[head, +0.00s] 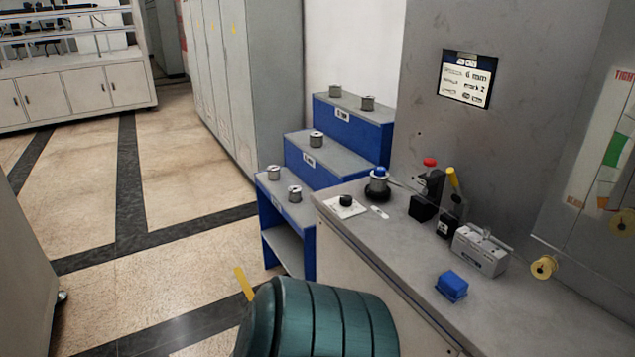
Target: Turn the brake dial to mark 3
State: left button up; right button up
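The plate's marks are too small to read, so I cannot tell where the dial points. A small white label (379,212) lies to its right. A screen (467,79) on the grey panel above the bench shows "6 mm" and what looks like "mark 2". Neither of my grippers shows in the head view, and nothing touches the dial.
A spool on a black base with a blue top (378,183) stands behind the dial. A red-topped black device (426,190), a grey box (481,250) and a blue block (452,286) stand farther right. Blue steps (327,151) hold several spools. A ribbed teal shape fills the bottom centre.

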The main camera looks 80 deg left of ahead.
aim_at(345, 200)
jog(key=u, duration=2.55)
jog(key=i+j, duration=0.1)
jog(key=j, duration=0.95)
jog(key=i+j, duration=0.15)
jog(key=j, duration=0.4)
jog(key=z, duration=1.6)
